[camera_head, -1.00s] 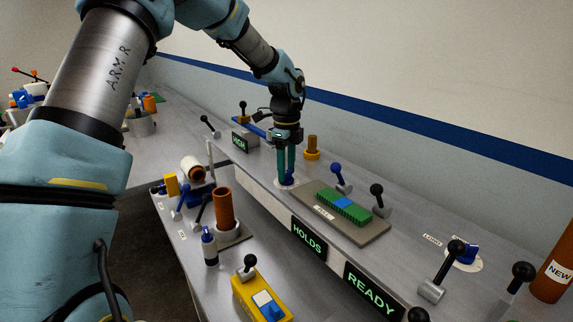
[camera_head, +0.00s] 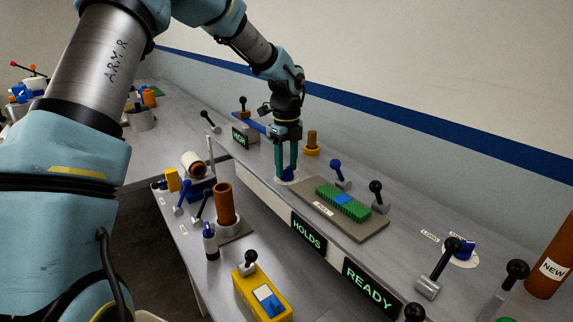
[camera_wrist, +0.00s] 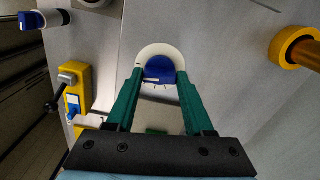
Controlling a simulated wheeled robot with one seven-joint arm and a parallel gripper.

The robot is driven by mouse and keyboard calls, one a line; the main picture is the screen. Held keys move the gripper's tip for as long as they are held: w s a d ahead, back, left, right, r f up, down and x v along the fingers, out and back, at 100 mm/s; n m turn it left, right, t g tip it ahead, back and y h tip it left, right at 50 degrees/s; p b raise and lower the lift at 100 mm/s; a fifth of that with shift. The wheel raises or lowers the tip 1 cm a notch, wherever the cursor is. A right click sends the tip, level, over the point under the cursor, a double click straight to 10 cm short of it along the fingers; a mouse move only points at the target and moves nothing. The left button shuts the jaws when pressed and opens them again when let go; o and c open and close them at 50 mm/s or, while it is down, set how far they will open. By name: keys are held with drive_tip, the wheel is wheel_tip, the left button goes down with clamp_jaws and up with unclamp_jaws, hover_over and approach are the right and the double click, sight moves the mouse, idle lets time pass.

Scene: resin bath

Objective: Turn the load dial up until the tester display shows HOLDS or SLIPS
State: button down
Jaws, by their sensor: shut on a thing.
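A blue dial (camera_head: 288,173) on a pale round plate stands on the raised grey shelf. It also shows in the wrist view (camera_wrist: 159,70), with a white mark on its face. My gripper (camera_head: 286,170) points straight down, its two green fingers shut on this dial, one on each side. The fingers hide part of the dial. A display (camera_head: 308,233) on the shelf front reads HOLDS in green. Another (camera_head: 370,287) to its right reads READY, and a small one (camera_head: 240,137) behind reads HIGH. A second blue dial (camera_head: 466,248) sits at the right; its label is too small to read.
A grey plate (camera_head: 375,228) with a green block (camera_head: 330,199) lies right of the gripped dial. Several levers stand along the shelf. An orange part (camera_head: 312,143) is close behind my gripper. A brown cylinder (camera_head: 222,205) and a yellow box (camera_head: 262,292) stand on the lower bench.

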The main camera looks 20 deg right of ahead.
sight(287, 168)
drive_tip(key=shift+c, duration=1.4)
unclamp_jaws()
wheel_tip(287, 168, up, 11)
drive_tip(key=b, duration=0.3)
drive_tip(key=a+f+n+b, duration=0.1)
drive_tip(key=a+f+n, duration=0.2)
drive_tip(key=a+n, duration=0.5)
drive_tip(key=a+f+n+b, duration=0.1)
drive_tip(key=a+f+n, duration=0.35)
drive_tip(key=a, duration=0.55)
drive_tip(key=s+a+f+n, duration=0.2)
drive_tip(key=s+a+n, duration=0.3)
drive_tip(key=a+n, duration=0.4)
drive_tip(key=s+a+f+n+t, duration=0.1)
drive_tip(key=s+a+f+n, duration=0.2)
drive_tip(key=s+a+n, duration=0.3)
drive_tip(key=a+n, duration=0.3)
drive_tip(key=shift+a+f+t, duration=0.15)
drive_tip(key=shift+a+t, duration=0.15)
drive_tip(key=shift+a, duration=0.05)
